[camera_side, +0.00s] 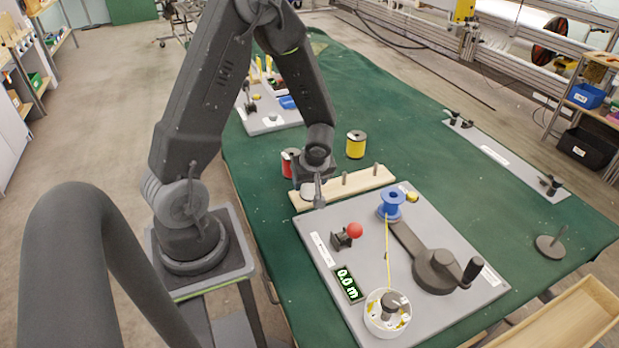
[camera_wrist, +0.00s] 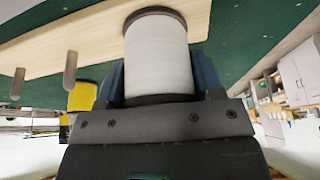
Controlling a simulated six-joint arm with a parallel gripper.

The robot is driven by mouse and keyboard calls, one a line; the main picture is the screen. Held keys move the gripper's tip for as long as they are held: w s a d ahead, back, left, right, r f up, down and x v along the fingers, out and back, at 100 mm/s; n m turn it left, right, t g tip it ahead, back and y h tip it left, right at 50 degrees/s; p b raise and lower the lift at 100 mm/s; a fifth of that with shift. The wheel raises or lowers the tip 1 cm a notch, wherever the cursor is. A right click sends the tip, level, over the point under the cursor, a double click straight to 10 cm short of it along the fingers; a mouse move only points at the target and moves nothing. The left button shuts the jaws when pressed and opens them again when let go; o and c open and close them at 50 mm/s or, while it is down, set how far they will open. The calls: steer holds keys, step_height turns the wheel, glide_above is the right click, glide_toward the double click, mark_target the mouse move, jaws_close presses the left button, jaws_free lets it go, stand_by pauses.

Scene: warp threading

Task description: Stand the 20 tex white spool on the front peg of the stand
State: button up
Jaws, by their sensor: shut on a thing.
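The white spool (camera_wrist: 160,50) with dark flanges fills the top middle of the wrist view. My gripper (camera_wrist: 160,78) is shut on it, one dark finger on each side. In the side view my gripper (camera_side: 314,186) is over the left end of the wooden stand (camera_side: 360,186), and the spool is mostly hidden there. Two bare pegs (camera_side: 345,178) (camera_side: 377,169) stand on the rest of the stand. They also show left of the spool in the wrist view (camera_wrist: 70,70). A third peg, and whether the spool is around it, cannot be made out.
A red spool (camera_side: 289,163) and a yellow spool (camera_side: 356,145) stand behind the stand on the green table. In front is a grey board (camera_side: 320,262) with a blue spool (camera_side: 391,203), a crank (camera_side: 437,268), a red knob (camera_side: 355,230) and a white cup (camera_side: 387,313).

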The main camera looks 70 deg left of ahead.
steer(key=o, duration=1)
steer(key=v, duration=1.4)
steer(key=s+d+r+m+t+h, duration=0.1)
steer(key=s+d+r+m, duration=0.2)
steer(key=d+r+m, duration=0.1)
steer(key=s+d+r+m+t+h, duration=0.2)
steer(key=s+d+r+m, duration=0.1)
steer(key=m, duration=0.4)
steer(key=s+d+r+m+t+h, duration=0.1)
steer(key=s+d+r+m+t, duration=0.1)
steer(key=d+r+m, duration=0.4)
steer(key=shift+s+d+h, duration=0.3)
steer(key=shift+s, duration=0.35)
